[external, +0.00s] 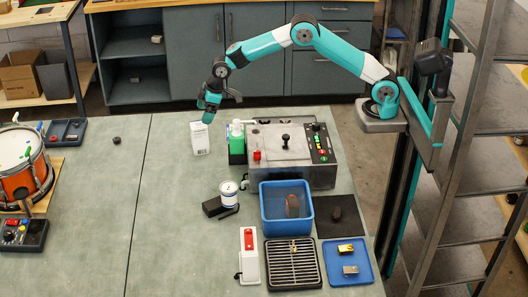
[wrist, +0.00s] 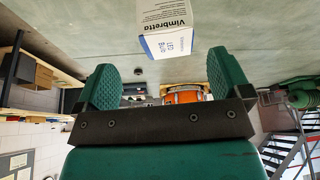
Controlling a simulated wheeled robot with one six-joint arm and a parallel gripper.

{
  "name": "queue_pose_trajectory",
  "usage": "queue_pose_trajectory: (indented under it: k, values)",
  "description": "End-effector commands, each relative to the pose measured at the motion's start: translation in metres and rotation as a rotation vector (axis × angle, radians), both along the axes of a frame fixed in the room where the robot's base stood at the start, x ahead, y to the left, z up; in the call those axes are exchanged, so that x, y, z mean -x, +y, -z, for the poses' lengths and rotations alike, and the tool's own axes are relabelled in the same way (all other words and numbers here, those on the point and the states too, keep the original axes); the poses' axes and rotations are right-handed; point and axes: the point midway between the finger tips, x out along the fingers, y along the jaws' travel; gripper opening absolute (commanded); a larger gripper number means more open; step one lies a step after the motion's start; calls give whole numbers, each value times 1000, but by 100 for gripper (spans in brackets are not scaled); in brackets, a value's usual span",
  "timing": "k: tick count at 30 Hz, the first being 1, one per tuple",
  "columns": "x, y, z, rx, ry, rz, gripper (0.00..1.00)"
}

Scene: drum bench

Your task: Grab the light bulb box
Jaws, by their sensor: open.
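The light bulb box (external: 200,139) is a white carton standing upright on the grey-green table, left of the green bottle. In the wrist view the box (wrist: 168,28) shows "Vimbretta" and "LED Bulb" print and a blue edge. My gripper (external: 207,105) is just above the top of the box in the external view. In the wrist view my gripper (wrist: 163,85) has its two green fingers wide apart, with nothing between them. The box appears beyond the fingertips, roughly centred on the gap. I cannot tell whether any finger touches it.
A green bottle (external: 237,143) and a grey machine with buttons (external: 285,160) stand close to the right. A white can (external: 229,194), black block (external: 215,208) and blue bin (external: 287,225) are nearer the front. An orange drum (external: 22,170) is far left. The table left of the box is mostly clear.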

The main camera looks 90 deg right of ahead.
Motion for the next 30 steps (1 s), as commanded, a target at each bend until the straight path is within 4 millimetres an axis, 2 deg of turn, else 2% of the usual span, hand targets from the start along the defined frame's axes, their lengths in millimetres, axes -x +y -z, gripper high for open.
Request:
queue_pose_trajectory:
  k: [3,8,18,26,30]
  values:
    - [-6,2,12,0,1,-1,96]
    - [-9,4,21,0,1,-1,96]
    - [-26,14,62,0,1,-1,96]
    - [-27,14,65,0,-1,-1,96]
    - [-27,14,65,-1,-1,-1,64]
